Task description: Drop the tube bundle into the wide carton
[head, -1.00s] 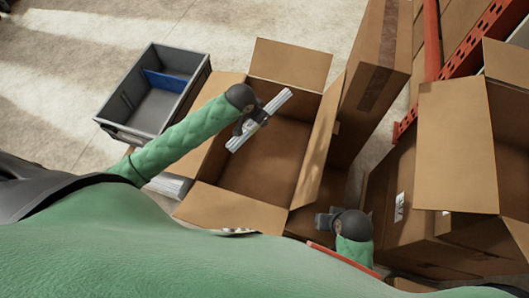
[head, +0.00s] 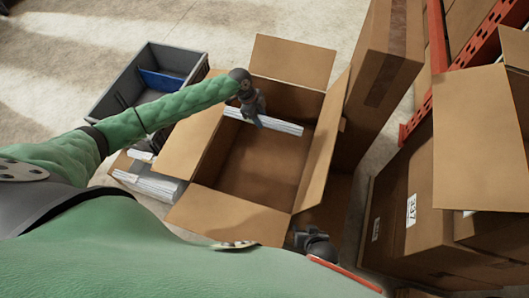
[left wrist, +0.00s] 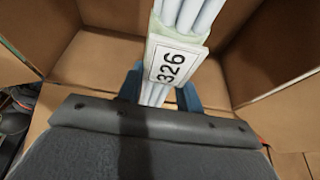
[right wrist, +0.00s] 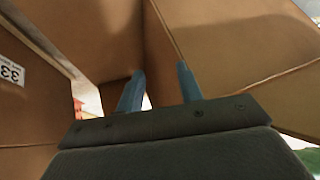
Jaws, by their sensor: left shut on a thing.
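The wide carton (head: 236,222) stands open in the middle of the head view, its flaps folded out. My left gripper (head: 257,118) is over the carton's far part and shut on the tube bundle (head: 285,126), a set of pale tubes lying nearly crosswise over the opening. In the left wrist view, the bundle (left wrist: 185,15) passes between the fingers (left wrist: 160,92) and carries a white label reading 326. Brown carton walls show around it. My right gripper (head: 300,239) is low, by the carton's near right corner. In the right wrist view its fingers (right wrist: 160,72) are apart and empty.
A grey bin (head: 128,88) with a blue divider stands left of the carton. More wrapped pale tubes (head: 150,184) lie at its near left. A tall carton (head: 378,85) stands close on the right, with labelled boxes (head: 425,205) and an orange rack (head: 436,50) beyond.

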